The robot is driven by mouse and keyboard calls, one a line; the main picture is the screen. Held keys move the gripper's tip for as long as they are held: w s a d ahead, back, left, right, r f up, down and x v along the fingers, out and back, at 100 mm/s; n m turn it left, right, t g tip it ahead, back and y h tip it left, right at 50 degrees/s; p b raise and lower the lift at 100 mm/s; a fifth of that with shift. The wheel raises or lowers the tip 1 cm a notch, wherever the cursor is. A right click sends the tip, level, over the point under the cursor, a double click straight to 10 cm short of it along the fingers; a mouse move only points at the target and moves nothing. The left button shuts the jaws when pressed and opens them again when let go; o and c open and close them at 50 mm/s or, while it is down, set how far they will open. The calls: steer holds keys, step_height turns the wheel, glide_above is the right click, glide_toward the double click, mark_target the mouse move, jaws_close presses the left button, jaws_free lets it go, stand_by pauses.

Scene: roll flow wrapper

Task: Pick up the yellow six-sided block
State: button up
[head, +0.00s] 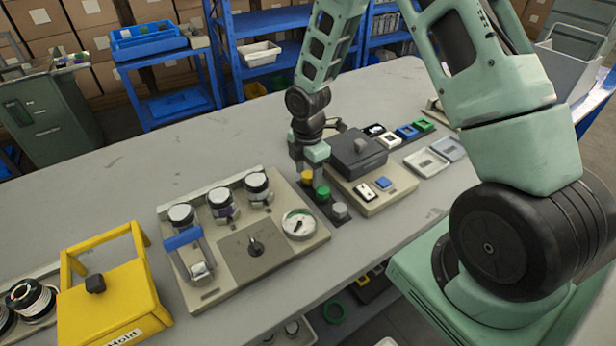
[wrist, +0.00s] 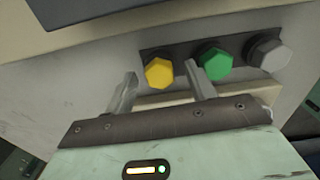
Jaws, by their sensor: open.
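The yellow six-sided block (wrist: 159,72) sits at the left end of a dark strip in the wrist view. It also shows in the head view (head: 307,176), just below my gripper. My gripper (wrist: 158,85) is open, with one finger to the left of the yellow block and the other to its right, between it and the green six-sided block (wrist: 215,63). I cannot tell whether the fingers touch the block. A grey six-sided block (wrist: 270,54) is at the right end of the strip. In the head view my gripper (head: 308,168) points down over the strip.
A panel with knobs and a gauge (head: 299,224) lies left of the strip. A grey device with a dark lid (head: 357,152) stands close on the right. A yellow caddy (head: 110,300) is at the front left. The back left of the table (head: 120,165) is clear.

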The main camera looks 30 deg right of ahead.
steer(key=c, duration=1)
